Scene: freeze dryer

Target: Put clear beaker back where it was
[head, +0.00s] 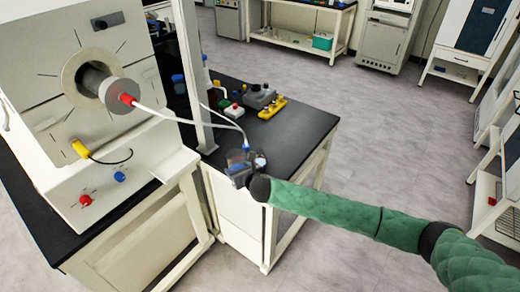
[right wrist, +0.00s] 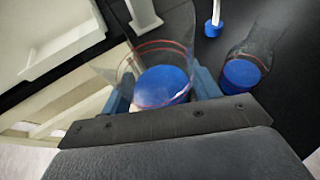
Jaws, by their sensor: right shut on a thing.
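The clear beaker (right wrist: 163,55) is see-through with red lines around it and a blue area (right wrist: 162,85) at its bottom. It sits between the blue fingers of my right gripper (right wrist: 160,92), which is shut on it, in the right wrist view. My left gripper is out of view.
A flask with blue contents (right wrist: 243,74) stands right of the beaker. A white tube with a blue end (right wrist: 211,28) hangs nearby, from the large white machine (head: 105,95). A grey post (head: 192,75), a yellow rack (head: 271,107) and a grey device (head: 259,95) are on the bench.

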